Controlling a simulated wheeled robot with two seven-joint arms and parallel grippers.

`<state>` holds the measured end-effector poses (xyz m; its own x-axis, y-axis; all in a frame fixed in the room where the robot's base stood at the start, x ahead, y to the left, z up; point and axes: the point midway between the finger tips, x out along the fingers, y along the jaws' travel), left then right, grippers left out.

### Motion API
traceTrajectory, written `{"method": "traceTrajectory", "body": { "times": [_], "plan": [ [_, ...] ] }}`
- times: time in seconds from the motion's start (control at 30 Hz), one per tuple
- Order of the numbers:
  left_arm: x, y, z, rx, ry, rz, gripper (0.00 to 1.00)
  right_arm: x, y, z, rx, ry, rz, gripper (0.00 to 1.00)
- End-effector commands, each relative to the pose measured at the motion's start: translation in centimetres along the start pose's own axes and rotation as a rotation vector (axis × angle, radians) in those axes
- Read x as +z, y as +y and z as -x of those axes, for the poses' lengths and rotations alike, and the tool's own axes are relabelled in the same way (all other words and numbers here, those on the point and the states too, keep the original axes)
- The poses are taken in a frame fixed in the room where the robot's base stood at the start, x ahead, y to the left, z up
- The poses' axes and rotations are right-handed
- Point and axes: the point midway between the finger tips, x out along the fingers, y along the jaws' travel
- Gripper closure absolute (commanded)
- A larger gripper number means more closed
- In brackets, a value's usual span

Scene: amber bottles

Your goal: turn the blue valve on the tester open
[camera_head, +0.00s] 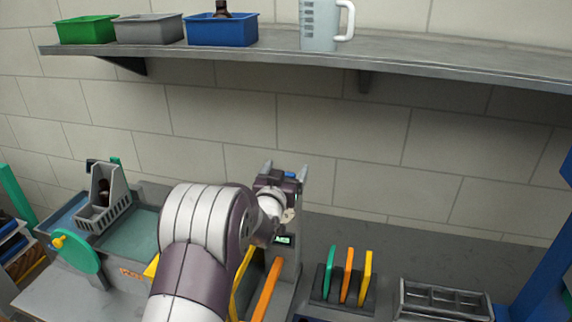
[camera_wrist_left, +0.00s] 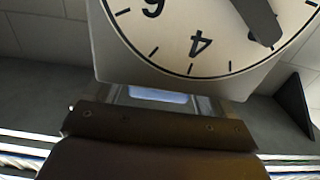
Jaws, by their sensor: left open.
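The tester (camera_head: 290,262) is a grey upright unit with a small lit green display, partly hidden behind my left arm. A small blue part (camera_head: 291,174), apparently the valve, shows between the fingers; contact cannot be told. In the left wrist view a large white gauge dial (camera_wrist_left: 205,45) with a dark needle fills the top. A pale blue patch (camera_wrist_left: 158,95) shows below it, between the open fingers. My right gripper is not in view.
A shelf (camera_head: 450,62) above holds green (camera_head: 87,30), grey (camera_head: 149,29) and blue (camera_head: 222,31) bins and a jug (camera_head: 320,25). Coloured upright plates (camera_head: 347,275) and a grey tray (camera_head: 445,300) stand right of the tester. A green-wheeled machine (camera_head: 78,254) stands left.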

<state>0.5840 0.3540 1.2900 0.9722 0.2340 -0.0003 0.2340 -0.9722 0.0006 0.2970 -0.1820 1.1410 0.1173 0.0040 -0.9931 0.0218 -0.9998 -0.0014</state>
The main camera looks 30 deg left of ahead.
Motion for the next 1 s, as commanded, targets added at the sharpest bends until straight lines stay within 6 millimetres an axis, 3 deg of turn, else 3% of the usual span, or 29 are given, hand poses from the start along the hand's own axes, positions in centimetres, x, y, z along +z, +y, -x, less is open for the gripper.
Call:
{"method": "traceTrajectory", "body": {
  "times": [0.37, 0.5, 0.53, 0.77, 1.0],
  "plan": [
    [0.1, 0.0, -0.7, 0.0, 0.0, 0.0, 0.15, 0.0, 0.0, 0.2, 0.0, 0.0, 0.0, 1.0],
    [0.1, 0.0, -0.6, 0.0, 0.0, 0.0, 0.6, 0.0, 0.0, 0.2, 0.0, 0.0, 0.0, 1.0],
    [0.1, 0.0, -0.6, 0.0, 0.0, 0.0, 0.66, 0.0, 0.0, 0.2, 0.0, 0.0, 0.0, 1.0],
    [0.2, 0.0, -0.6, -0.009, 0.0, 0.0, 0.66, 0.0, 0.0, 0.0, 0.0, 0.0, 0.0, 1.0],
    [0.5, -0.1, -0.6, -0.101, 0.0, 0.002, 0.66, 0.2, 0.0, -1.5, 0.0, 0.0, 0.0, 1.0]
  ]
}}
